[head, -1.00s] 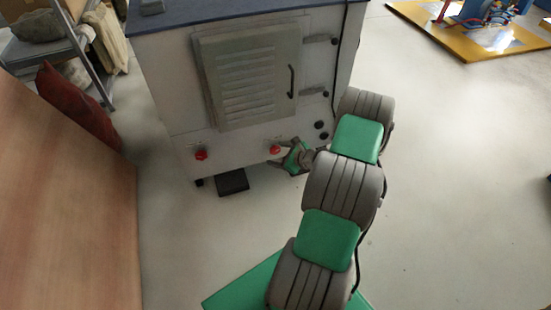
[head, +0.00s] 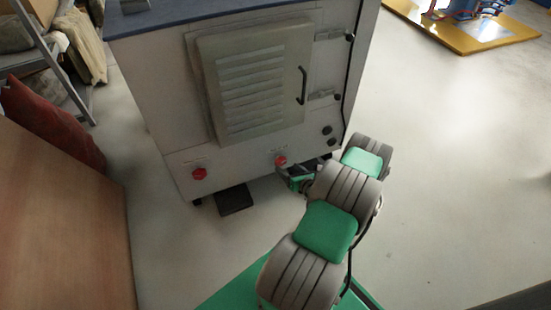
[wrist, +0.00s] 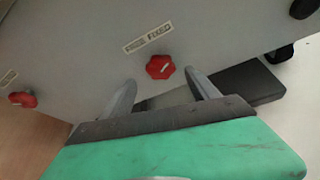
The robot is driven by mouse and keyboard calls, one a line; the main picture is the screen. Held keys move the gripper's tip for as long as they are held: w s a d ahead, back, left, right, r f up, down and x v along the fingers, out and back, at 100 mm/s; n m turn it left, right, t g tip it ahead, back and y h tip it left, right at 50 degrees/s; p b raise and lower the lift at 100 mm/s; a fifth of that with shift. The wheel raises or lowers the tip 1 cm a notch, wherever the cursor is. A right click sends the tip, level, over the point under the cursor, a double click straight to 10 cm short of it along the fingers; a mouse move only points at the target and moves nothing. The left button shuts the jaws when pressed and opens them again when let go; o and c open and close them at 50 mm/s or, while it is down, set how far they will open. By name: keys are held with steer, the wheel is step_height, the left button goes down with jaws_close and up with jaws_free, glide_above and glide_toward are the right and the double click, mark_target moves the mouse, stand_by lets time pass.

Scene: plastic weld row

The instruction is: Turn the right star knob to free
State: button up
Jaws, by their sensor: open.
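The right star knob (head: 281,161) is red and sits low on the front of the grey cabinet (head: 180,130). In the wrist view the knob (wrist: 160,67) lies just beyond my fingertips, near the middle between them, below a small label (wrist: 148,38) whose words are hard to read. The left star knob (head: 199,174) is also red and shows at the left of the wrist view (wrist: 23,99). My gripper (wrist: 158,80) is open and empty, its two fingers pointing at the cabinet front. In the head view my gripper (head: 291,176) is partly hidden by my arm.
A louvred door (head: 255,85) with a dark handle (head: 301,86) is above the knobs. A black pedal-like block (head: 235,199) lies on the floor below the cabinet. A wooden panel (head: 60,210) stands at the left.

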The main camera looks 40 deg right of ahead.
mark_target(282, 162)
steer(key=b+x, duration=0.2)
steer(key=x, duration=0.4)
steer(key=shift+f, duration=0.15)
steer(key=shift+w+d+f, duration=0.1)
steer(key=shift+w+d, duration=0.1)
steer(key=shift+w, duration=0.2)
steer(key=c, duration=1.4)
steer(key=shift+o, duration=0.2)
